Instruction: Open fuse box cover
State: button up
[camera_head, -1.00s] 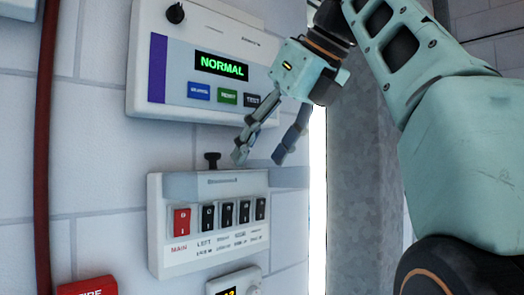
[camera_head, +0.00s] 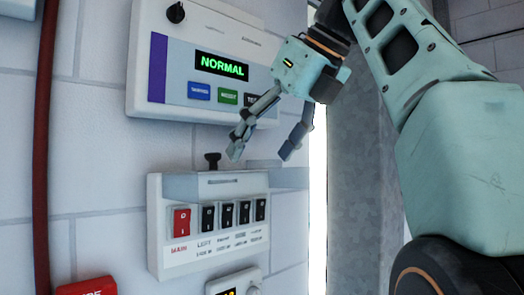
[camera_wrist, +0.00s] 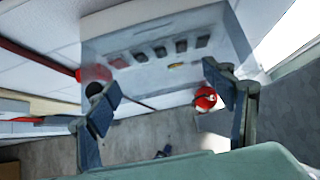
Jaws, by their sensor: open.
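The fuse box (camera_head: 158,240) is a white wall unit with one red switch and several black ones in a row. A see-through cover (camera_head: 290,177) shows at its upper edge and reaches out to the right; its exact angle is hard to tell. In the wrist view the clear cover (camera_wrist: 225,45) lies in front of the switches. A black knob (camera_head: 212,160) stands at the top of the box. My gripper (camera_head: 262,152) is open and empty, above the cover and right of the knob. In the wrist view its fingers (camera_wrist: 158,95) are spread wide.
A control panel (camera_head: 222,65) reading NORMAL is on the wall above. A red pipe (camera_head: 43,150) runs down the left. A red FIRE box (camera_head: 87,287) and another white device (camera_head: 232,282) are below. A grey column (camera_head: 365,190) stands to the right.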

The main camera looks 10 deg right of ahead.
jog(key=s+d, duration=0.7)
jog(key=s, duration=0.3)
jog(key=shift+d+r, duration=0.2)
jog(key=shift+r, duration=0.05)
dwell(0.3)
